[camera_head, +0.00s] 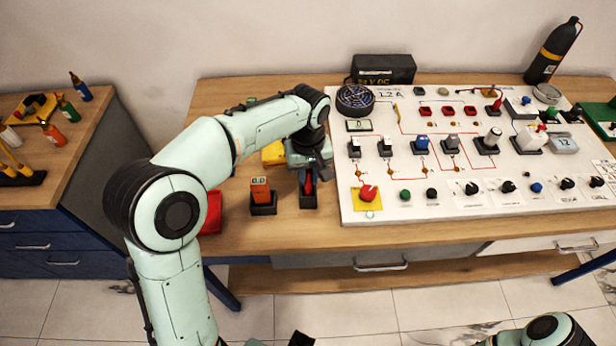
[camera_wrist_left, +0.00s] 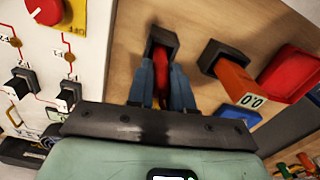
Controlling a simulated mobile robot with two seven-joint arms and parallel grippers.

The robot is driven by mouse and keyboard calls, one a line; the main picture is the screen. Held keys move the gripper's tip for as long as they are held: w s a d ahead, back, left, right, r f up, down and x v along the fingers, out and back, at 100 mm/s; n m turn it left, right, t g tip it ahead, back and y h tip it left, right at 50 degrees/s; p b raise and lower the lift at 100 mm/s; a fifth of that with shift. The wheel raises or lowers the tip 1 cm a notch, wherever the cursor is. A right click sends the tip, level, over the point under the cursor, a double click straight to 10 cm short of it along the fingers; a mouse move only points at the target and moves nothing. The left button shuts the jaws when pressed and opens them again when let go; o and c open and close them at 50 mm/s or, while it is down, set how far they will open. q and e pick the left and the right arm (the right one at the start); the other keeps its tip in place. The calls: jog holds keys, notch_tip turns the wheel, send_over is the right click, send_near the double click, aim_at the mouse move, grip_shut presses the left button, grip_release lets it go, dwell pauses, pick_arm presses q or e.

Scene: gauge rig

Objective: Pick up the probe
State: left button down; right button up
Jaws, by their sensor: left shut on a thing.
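The probe (camera_head: 308,187) is red and stands in a black holder on the wooden bench, left of the white panel. It also shows in the left wrist view (camera_wrist_left: 161,68), in the holder's square opening. My left gripper (camera_head: 308,179) reaches down over it. In the left wrist view its two blue-grey fingers (camera_wrist_left: 162,82) are shut on the probe, one on each side. The probe's lower end is hidden in the holder. My right gripper is not clearly in view.
An orange meter (camera_head: 260,190) stands in a black holder just left of the probe. A red box (camera_head: 211,213) lies further left, and a yellow thing (camera_head: 273,153) sits behind. The white panel (camera_head: 350,200) with switches and knobs borders the right side.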

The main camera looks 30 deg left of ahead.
pick_arm(q)
notch_tip(320, 180, up, 26)
jog(key=p, duration=0.7)
pick_arm(e)
jog(key=w+r+t, duration=0.1)
jog(key=w+r, duration=0.7)
jog(key=r, duration=0.1)
jog(key=shift+r, duration=0.35)
